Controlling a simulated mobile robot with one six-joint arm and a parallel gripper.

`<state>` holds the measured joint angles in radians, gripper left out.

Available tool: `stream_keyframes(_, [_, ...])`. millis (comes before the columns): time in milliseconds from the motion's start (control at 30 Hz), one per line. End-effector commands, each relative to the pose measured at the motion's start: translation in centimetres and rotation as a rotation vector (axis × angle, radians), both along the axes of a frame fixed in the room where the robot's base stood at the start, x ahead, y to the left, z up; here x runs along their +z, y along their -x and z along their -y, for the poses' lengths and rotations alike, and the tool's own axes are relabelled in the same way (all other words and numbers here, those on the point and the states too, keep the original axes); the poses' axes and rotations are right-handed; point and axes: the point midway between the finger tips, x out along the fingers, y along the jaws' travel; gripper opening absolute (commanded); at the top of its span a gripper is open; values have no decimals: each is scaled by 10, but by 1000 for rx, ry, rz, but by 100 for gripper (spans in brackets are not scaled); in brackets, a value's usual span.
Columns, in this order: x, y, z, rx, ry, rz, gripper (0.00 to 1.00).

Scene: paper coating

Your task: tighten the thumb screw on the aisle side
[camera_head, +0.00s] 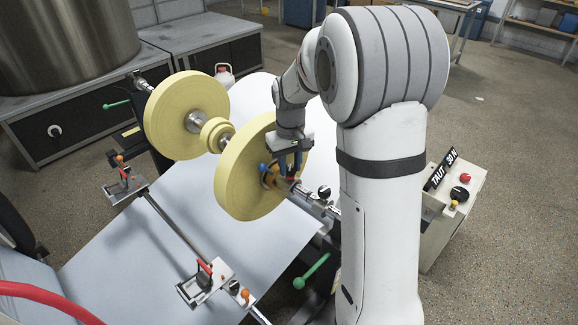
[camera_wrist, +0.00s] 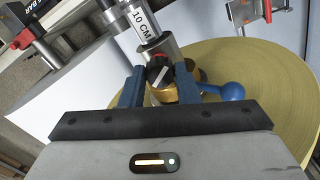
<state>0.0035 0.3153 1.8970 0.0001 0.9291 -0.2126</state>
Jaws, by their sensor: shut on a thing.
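My gripper (camera_wrist: 160,80) has two blue fingers and is shut on the thumb screw, a black knob (camera_wrist: 158,73) with a white bar across its face. The knob shows between the fingers, beside a brass-coloured collar (camera_wrist: 168,94) on the shaft, at the near face of a large yellow roll (camera_wrist: 265,125). In the head view my gripper (camera_head: 290,170) reaches down to the shaft beside the near yellow roll (camera_head: 240,190). The knob is largely hidden there by the fingers. A blue ball-ended lever (camera_wrist: 228,91) sticks out right of the collar.
The shaft carries a "10 CM" label (camera_wrist: 146,22). Another black knob (camera_head: 325,192) sits farther along the shaft. A second large roll (camera_head: 180,115) and a small roll (camera_head: 216,135) are on the far side. A control box (camera_head: 455,205) reading "TAUT 30 N" stands at right.

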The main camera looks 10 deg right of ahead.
Motion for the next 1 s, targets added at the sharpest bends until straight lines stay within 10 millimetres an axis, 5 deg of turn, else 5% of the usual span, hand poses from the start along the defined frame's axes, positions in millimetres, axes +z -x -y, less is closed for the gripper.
stream_keyframes(600, [-1, 1, 0, -539, 1, -4, 6])
stream_keyframes(1000, [-1, 1, 1, -704, 2, -4, 6])
